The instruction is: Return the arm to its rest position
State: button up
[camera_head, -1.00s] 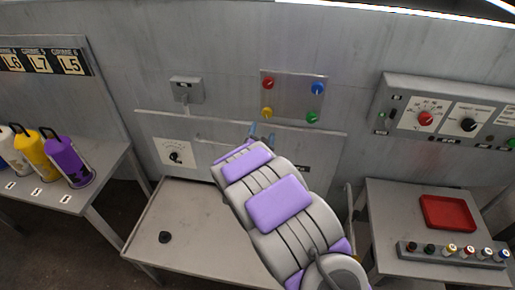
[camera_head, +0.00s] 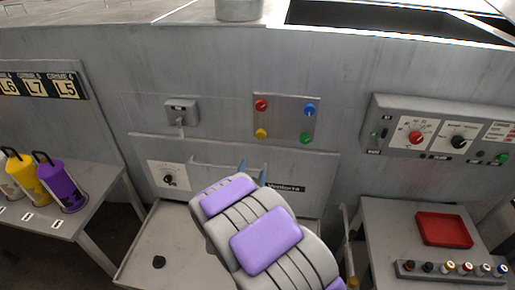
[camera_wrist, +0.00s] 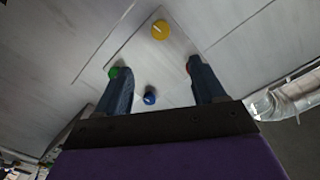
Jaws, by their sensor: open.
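My gripper (camera_head: 253,172) is in the middle of the head view, at the far end of my grey and purple arm, in front of the wall below the panel of coloured knobs. In the wrist view its two dark blue fingers (camera_wrist: 162,85) stand wide apart with nothing between them. Beyond the fingers is the knob panel (camera_head: 284,118), with yellow (camera_wrist: 160,30), blue (camera_wrist: 150,97) and green (camera_wrist: 113,72) knobs. The red knob (camera_head: 262,105) is mostly hidden behind a finger in the wrist view. I see no contact between the fingers and the panel.
Purple (camera_head: 62,186) and yellow bottles stand at left. At right, a table holds a red tray (camera_head: 444,229) and a row of coloured caps. A control box (camera_head: 440,128) hangs above it.

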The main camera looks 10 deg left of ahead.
jog(key=shift+d, duration=0.1)
jog(key=s+d+r+n+g, duration=0.2)
jog(key=s+d+g, duration=0.4)
jog(key=s, duration=0.9)
jog(key=s+d+r+n+g, duration=0.2)
jog(key=s+d+g, duration=0.5)
jog(key=s, duration=0.7)
jog(key=s+d+r+n+g, duration=0.3)
jog(key=s+d+g, duration=0.3)
jog(key=s+d, duration=0.4)
jog(key=s+r, duration=0.1)
jog(key=s, duration=0.4)
jog(key=shift+s+d+r+g+y+b, duration=0.15)
jog(key=shift+s+g+y+b, duration=0.15)
jog(key=shift+g+b, duration=0.1)
jog(key=shift+w, duration=0.15)
